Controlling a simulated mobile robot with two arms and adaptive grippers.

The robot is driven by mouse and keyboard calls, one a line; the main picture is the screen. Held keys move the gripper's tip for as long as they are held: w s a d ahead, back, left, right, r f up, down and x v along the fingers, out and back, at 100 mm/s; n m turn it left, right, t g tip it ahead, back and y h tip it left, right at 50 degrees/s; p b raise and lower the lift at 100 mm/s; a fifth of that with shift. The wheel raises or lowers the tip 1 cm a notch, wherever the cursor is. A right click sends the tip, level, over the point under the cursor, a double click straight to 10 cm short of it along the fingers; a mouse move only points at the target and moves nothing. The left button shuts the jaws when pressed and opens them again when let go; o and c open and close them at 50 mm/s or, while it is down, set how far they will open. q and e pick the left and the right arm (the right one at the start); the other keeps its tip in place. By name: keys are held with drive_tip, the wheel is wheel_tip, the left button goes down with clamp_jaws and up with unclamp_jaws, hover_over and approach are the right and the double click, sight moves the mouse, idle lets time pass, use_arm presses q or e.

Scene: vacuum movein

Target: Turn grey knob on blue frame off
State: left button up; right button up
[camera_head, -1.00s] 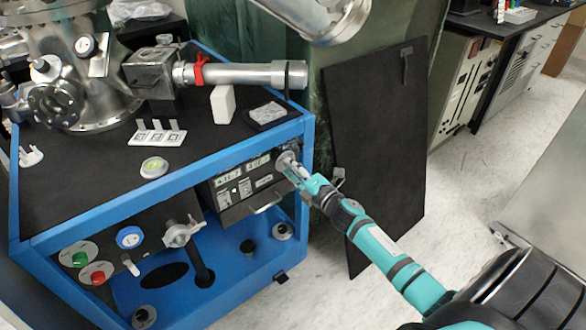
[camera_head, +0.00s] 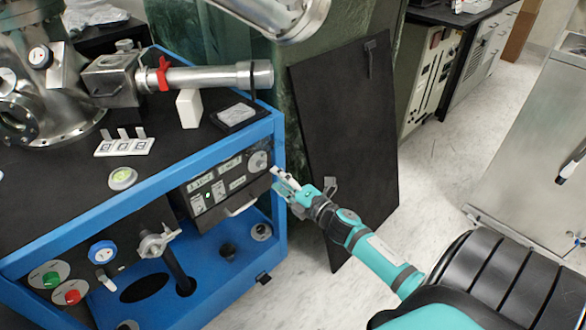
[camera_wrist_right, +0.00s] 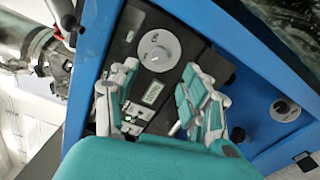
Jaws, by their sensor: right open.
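The grey round knob (camera_head: 258,161) sits at the upper right of the dark control panel (camera_head: 197,197) in the blue frame (camera_head: 110,212). My right gripper (camera_head: 277,179) is just right of and below the knob, apart from it, open and empty. In the right wrist view the knob (camera_wrist_right: 158,50) shows face-on, beyond and between the open fingers (camera_wrist_right: 160,76). A pale mark shows on its face; its exact setting is too small to read. My left gripper is not in view.
Green (camera_head: 51,280) and red (camera_head: 73,297) buttons and a blue knob (camera_head: 102,253) are at the lower left. A metal tube (camera_head: 215,77) lies above the frame's top. A black board (camera_head: 340,150) leans behind my right arm. Open floor lies to the right.

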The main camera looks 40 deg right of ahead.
drive_tip(key=s, duration=0.5)
drive_tip(key=shift+s+d, duration=0.2)
drive_tip(key=shift+s, duration=0.15)
